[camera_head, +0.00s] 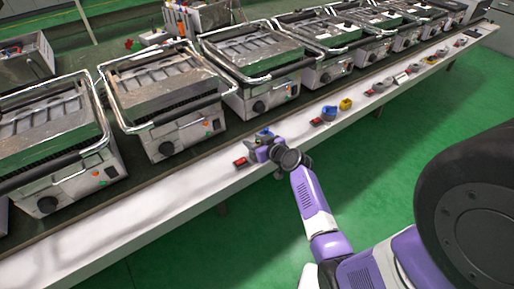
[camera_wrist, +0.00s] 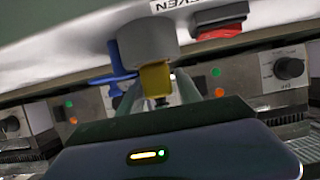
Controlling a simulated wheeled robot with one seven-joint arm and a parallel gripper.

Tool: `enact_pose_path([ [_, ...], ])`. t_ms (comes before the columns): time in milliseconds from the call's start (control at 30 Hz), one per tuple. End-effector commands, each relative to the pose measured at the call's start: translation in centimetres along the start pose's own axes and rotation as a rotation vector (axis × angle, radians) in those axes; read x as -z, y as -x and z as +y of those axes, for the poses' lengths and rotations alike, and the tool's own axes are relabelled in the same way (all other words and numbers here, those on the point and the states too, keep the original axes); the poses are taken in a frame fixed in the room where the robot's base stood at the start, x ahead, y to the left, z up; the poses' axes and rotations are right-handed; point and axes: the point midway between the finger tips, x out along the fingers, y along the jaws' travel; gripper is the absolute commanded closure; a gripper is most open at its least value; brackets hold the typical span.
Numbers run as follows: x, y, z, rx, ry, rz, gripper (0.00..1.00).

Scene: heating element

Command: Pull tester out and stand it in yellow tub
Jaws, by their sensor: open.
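In the wrist view a grey round holder (camera_wrist: 148,42) sits at the white ledge, with a blue part (camera_wrist: 108,76) and a yellow piece with a dark tip (camera_wrist: 155,80) at it. I cannot tell for sure which part is the tester. My gripper (camera_wrist: 157,92) is open, its pale fingers on either side of the yellow piece, apparently not closed on it. In the head view my gripper (camera_head: 262,146) is at the ledge, largely hiding the holder. The yellow tub (camera_head: 346,104) stands further right along the ledge, just past a blue tub (camera_head: 328,113).
A row of contact grills (camera_head: 165,97) stands behind the white ledge (camera_head: 150,215). A red switch (camera_head: 241,162) lies left of my gripper, and another red block (camera_head: 316,121) is before the blue tub. The green floor (camera_head: 260,240) in front is clear.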

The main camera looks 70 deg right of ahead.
Motion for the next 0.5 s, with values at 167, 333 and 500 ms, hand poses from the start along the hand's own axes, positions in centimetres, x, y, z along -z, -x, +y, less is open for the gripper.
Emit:
enact_pose_path([
  [167,-0.01,-0.71,-0.02,0.000,0.001,0.000,0.59],
  [333,-0.02,-0.67,-0.02,0.000,0.001,0.000,0.63],
  [500,-0.02,-0.66,-0.02,0.000,0.001,0.000,0.96],
])
